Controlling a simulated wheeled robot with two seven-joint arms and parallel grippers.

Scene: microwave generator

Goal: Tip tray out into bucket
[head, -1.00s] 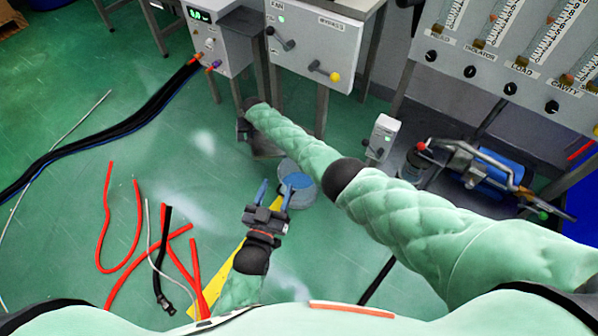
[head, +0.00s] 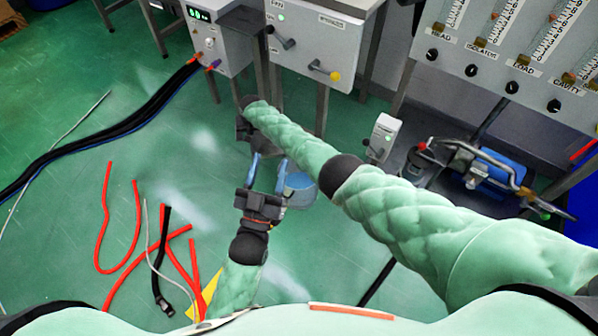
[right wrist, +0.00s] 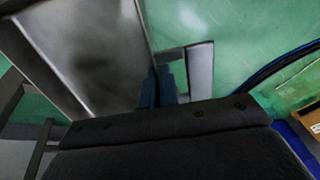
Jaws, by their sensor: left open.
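The bucket (head: 299,192), a round blue-grey container, stands on the green floor in the middle of the head view, partly behind my left gripper and right arm. My left gripper (head: 268,160) is open and empty, its blue fingers pointing up the picture; the right finger overlaps the bucket's left side, and contact cannot be told. My right gripper (right wrist: 160,88) has its fingers close together at the edge of a grey metallic tray (right wrist: 85,45) and appears shut on it. In the head view my right gripper (head: 246,130) is mostly hidden by its wrist. The tray's contents cannot be seen.
A grey cabinet (head: 315,45) with levers and a smaller unit (head: 214,45) stand beyond. Red hoses (head: 135,230) and a black strap lie on the floor at left. A blue pump (head: 497,172) and a flow-meter panel (head: 510,50) are at right.

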